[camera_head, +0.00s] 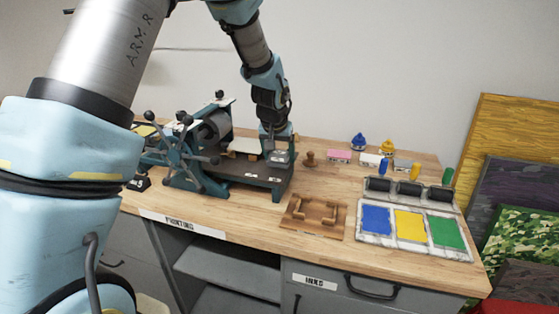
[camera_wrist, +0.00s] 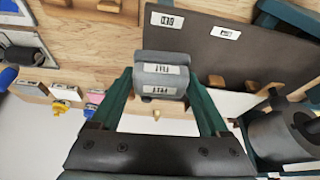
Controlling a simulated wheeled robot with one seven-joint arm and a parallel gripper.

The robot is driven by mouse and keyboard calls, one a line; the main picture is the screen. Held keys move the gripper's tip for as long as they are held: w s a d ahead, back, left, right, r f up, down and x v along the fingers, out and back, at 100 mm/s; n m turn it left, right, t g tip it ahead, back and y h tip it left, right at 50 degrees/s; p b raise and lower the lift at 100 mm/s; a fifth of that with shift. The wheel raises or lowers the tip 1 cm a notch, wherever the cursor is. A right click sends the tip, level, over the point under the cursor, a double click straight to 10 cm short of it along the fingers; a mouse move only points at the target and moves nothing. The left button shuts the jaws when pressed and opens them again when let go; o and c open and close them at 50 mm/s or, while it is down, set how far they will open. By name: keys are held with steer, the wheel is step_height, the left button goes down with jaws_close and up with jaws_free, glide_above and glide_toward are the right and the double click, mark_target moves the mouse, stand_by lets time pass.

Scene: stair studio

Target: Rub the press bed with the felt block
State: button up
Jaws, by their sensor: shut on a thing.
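The press bed is a dark flat plate (camera_head: 250,172) on the teal press; it also shows in the wrist view (camera_wrist: 275,58) with small white labels. My gripper (camera_head: 279,151) is over the bed's right end. In the wrist view its green fingers (camera_wrist: 163,82) are shut on the grey felt block (camera_wrist: 161,70), which carries white labels reading FELT. The block is at the bed's edge in that view; I cannot tell whether it touches the bed. In the head view the block is small and partly hidden by my gripper.
The press roller (camera_head: 214,128) and spoked handle (camera_head: 186,150) stand left of the bed. An ink tray (camera_head: 394,250) and a wooden knob stamp (camera_head: 310,158) are further right. Bare tabletop lies at the front.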

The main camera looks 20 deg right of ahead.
steer(key=shift+s+d+r, duration=0.1)
steer(key=shift+d+r, duration=0.1)
steer(key=shift+r, duration=0.35)
steer(key=shift+r+p, duration=1.6)
steer(key=shift+r, duration=0.6)
steer(key=shift+f, duration=0.15)
